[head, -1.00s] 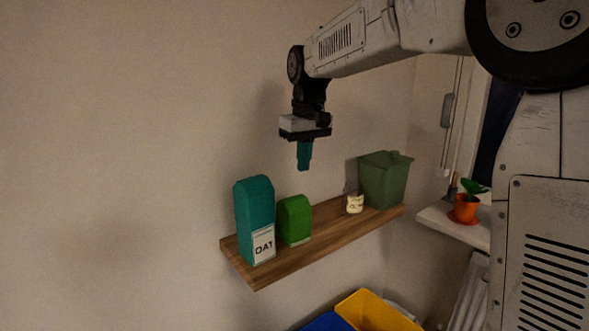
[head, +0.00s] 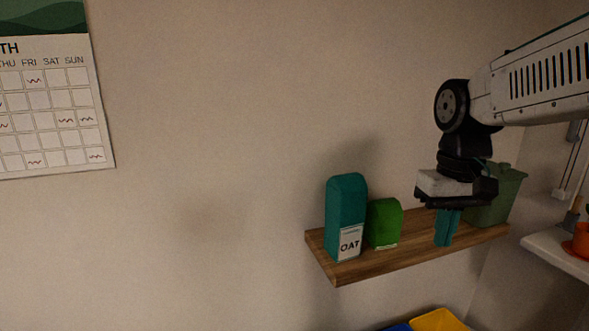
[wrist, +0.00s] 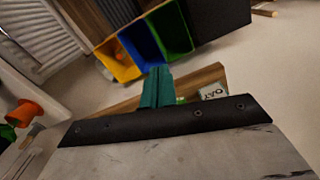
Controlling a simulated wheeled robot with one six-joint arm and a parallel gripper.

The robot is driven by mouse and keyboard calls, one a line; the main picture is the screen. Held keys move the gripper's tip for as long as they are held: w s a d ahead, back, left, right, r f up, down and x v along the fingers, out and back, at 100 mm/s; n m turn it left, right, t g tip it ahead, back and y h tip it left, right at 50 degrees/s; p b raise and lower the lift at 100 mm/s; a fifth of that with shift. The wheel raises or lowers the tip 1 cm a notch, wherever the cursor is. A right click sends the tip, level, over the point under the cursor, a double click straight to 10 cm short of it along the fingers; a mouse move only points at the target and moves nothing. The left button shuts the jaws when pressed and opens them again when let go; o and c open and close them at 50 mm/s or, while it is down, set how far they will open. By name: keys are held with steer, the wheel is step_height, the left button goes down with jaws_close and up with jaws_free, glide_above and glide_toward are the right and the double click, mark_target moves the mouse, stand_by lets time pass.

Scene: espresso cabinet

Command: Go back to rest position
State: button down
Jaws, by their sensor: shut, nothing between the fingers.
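My gripper (head: 446,228) hangs from my arm at the right of the head view, with its teal fingers together and empty. It points down in front of the wooden shelf (head: 365,268) in the picture, to the right of the green box. I cannot tell its distance from the shelf. In the wrist view the shut fingers (wrist: 157,88) show at the middle, with part of the shelf beyond them.
On the shelf stand a teal OAT carton (head: 346,205), a small green box (head: 384,222) and a green lidded bin (head: 508,190), partly hidden by my gripper. Yellow, blue and green bins (wrist: 170,28) stand below. An orange pot (wrist: 24,112) is at left. A calendar (head: 50,100) hangs on the wall.

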steer(key=s+f, duration=0.2)
steer(key=s, duration=0.6)
steer(key=s+d+f+t, duration=0.1)
steer(key=s+f, duration=0.1)
steer(key=s, duration=0.7)
steer(key=shift+s+m+t, duration=0.15)
steer(key=shift+m+t, duration=0.15)
steer(key=shift+m, duration=0.1)
